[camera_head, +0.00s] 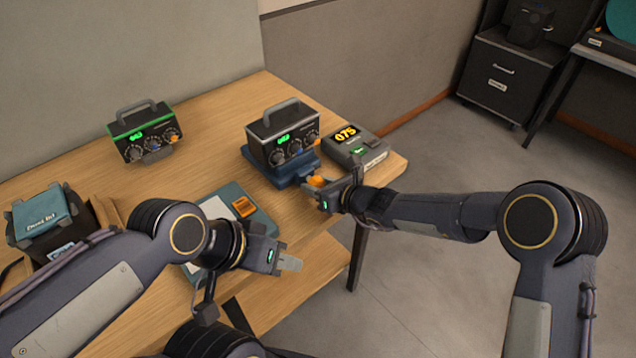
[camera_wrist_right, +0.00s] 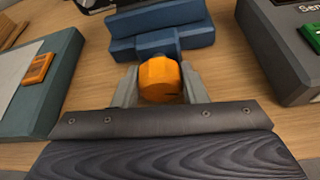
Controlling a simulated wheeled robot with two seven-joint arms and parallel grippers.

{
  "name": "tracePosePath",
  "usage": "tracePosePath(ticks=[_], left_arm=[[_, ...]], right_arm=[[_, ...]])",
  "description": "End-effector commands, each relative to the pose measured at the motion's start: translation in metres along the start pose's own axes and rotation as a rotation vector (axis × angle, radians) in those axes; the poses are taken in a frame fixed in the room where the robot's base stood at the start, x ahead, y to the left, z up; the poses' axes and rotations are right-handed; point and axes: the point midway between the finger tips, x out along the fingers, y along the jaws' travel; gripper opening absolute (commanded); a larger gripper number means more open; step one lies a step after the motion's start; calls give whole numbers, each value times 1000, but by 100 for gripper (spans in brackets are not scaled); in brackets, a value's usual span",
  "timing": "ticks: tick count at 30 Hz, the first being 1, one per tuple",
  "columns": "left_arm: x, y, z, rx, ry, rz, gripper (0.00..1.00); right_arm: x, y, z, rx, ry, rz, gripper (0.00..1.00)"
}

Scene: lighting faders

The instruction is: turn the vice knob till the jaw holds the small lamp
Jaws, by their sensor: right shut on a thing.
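The blue vice (camera_head: 262,166) stands near the right end of the wooden table. Its orange knob (camera_wrist_right: 160,78) faces me, and the knob also shows in the head view (camera_head: 317,181). My right gripper (camera_wrist_right: 160,90) is shut on the knob, one finger on each side. A dark box with a grey handle, green display and dials (camera_head: 283,138) sits at the vice's jaws; no other lamp-like thing is clear. I cannot tell whether the jaw touches it. My left gripper (camera_head: 290,263) hangs near the table's front edge, apart from the vice; its opening is unclear.
A grey device with a yellow "075" display (camera_head: 354,147) stands close right of the vice. A second handled box with green trim (camera_head: 144,132) is at the back left. A blue-grey board with an orange piece (camera_head: 243,206) lies left of the vice. Bare table lies between.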

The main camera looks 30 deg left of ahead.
Motion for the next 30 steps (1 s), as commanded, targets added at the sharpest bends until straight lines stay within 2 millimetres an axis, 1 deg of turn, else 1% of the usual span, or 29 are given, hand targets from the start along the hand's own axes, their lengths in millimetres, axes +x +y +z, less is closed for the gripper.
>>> tracePosePath(ticks=[1,3,6,13,16,20,24,27,30], left_arm=[[0,0,0,0,0,0,36],[0,0,0,0,0,0,36],[0,0,0,0,0,0,36],[0,0,0,0,0,0,36],[1,-1,1,0,0,0,36],[6,-2,3,0,0,0,36],[9,-4,5,0,0,0,36],[11,-5,5,0,0,0,36],[11,-5,6,0,0,0,36]], right_arm=[[0,0,-1,1,1,0,40],[0,0,-1,1,0,0,49],[0,0,0,0,0,0,60],[0,0,0,0,0,0,60],[-4,0,0,-1,-1,-1,60],[-22,-2,0,-1,-2,-3,60],[-47,-1,-1,0,-2,-3,60],[-62,-1,0,0,-1,-3,60],[-72,-1,0,-1,-1,-1,60]])
